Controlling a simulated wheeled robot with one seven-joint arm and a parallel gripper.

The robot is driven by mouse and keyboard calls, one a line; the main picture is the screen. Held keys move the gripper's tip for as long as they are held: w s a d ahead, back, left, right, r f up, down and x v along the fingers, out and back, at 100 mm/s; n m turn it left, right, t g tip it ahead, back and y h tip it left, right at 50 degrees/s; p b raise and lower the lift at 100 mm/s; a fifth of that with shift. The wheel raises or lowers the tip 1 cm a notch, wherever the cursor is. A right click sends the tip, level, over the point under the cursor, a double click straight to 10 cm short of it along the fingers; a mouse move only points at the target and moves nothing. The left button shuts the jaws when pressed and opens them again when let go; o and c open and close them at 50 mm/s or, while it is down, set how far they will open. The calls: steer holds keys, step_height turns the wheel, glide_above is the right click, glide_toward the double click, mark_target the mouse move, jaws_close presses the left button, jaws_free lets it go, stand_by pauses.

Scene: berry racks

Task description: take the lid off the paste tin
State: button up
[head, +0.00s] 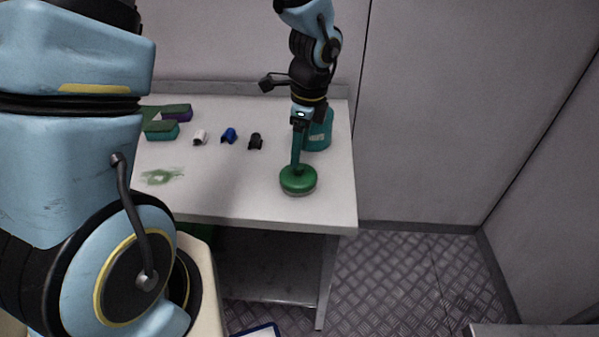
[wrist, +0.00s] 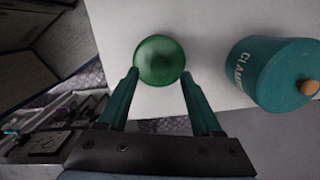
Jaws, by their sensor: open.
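The paste tin appears to be the low round tin with a green lid (head: 298,179), near the table's front right edge. A thin pale band shows under the lid in the head view. In the wrist view the round green lid (wrist: 160,58) covers the tin from above. My gripper (head: 297,165) points down at it from above. In the wrist view my gripper (wrist: 160,74) is open, with one teal finger on each side of the lid's near part. I cannot tell whether the fingertips touch the lid.
A teal canister (head: 319,133) stands close behind the tin; lettering and a wooden knob show in the wrist view (wrist: 275,72). White (head: 200,137), blue (head: 229,135) and black (head: 255,141) small pieces lie left, near teal (head: 162,132) and purple (head: 177,114) blocks.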

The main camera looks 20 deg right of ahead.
mark_target(298, 171)
step_height(298, 171, down, 4)
steer(key=shift+a+f+p, duration=0.1)
steer(key=shift+p, duration=0.25)
jaws_close()
stand_by(0.4)
